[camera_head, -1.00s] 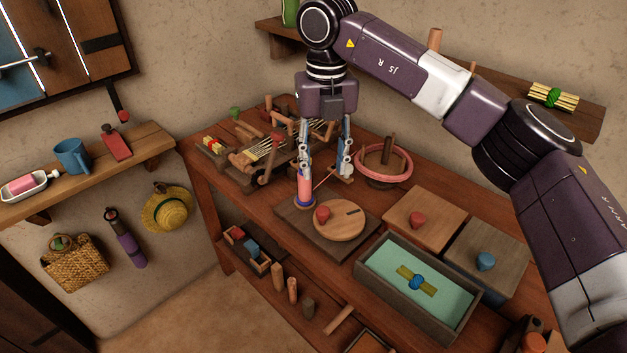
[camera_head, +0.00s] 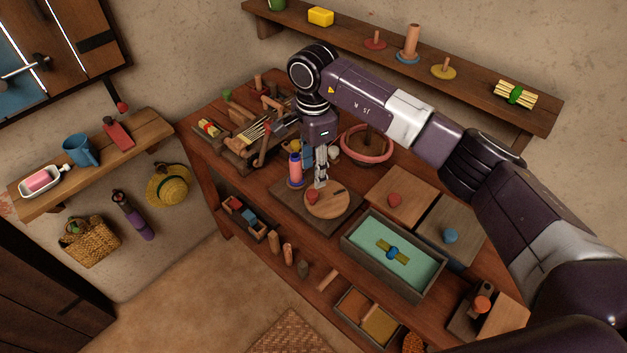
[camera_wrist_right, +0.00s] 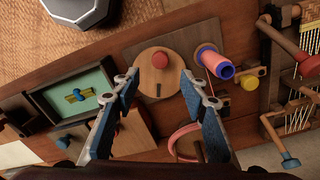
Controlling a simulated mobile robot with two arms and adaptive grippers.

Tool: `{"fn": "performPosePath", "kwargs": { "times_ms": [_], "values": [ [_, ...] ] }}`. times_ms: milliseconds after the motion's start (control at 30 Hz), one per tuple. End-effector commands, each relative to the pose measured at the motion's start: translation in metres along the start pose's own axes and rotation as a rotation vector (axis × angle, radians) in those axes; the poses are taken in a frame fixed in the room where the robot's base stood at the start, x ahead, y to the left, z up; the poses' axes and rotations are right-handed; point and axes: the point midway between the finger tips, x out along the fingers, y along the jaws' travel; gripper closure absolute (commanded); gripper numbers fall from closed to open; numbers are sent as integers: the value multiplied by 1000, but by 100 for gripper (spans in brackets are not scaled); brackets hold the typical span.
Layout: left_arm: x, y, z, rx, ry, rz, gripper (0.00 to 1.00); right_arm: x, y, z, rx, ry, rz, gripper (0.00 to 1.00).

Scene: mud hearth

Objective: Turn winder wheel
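The winder wheel is a round light-wood disc (camera_head: 328,205) on a dark board (camera_head: 296,203), with a red knob (camera_head: 312,196) near its edge. In the right wrist view the wheel (camera_wrist_right: 150,82) and its red knob (camera_wrist_right: 160,60) lie ahead between the fingers. A pink spool with blue ends (camera_head: 295,166) stands upright beside the wheel. My right gripper (camera_head: 321,184) is over the wheel's far side, close to the knob. Its fingers (camera_wrist_right: 163,88) are apart with nothing between them. Whether a fingertip touches the wheel is unclear. My left gripper is not in view.
A grey tray with a green inside (camera_head: 351,247) and two wooden blocks with red and blue knobs stand right of the wheel. A pink-rimmed round frame (camera_head: 367,158) is behind the gripper. A small loom (camera_head: 250,140) is at the left. A shelf (camera_head: 540,112) runs along the wall.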

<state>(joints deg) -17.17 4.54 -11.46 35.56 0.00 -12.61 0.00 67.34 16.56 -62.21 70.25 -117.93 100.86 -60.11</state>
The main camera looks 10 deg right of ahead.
Motion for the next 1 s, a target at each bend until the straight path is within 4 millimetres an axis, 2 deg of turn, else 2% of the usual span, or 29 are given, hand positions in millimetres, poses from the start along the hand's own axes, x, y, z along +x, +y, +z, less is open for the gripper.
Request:
{"fn": "performPosePath", "kwargs": {
  "times_ms": [167, 400, 533, 900, 1000],
  "values": [
    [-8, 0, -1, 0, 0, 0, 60, 17, 1, 0, -11, -1, 4, 60],
    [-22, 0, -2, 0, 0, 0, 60, 55, 1, 1, -9, -1, 4, 60],
    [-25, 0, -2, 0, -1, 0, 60, 70, 1, 0, -9, -1, 3, 60],
    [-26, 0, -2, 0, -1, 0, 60, 78, 0, 0, -9, 0, -1, 60],
    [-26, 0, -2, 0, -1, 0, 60, 78, 0, 0, -9, 0, 0, 71]
  ]
}}
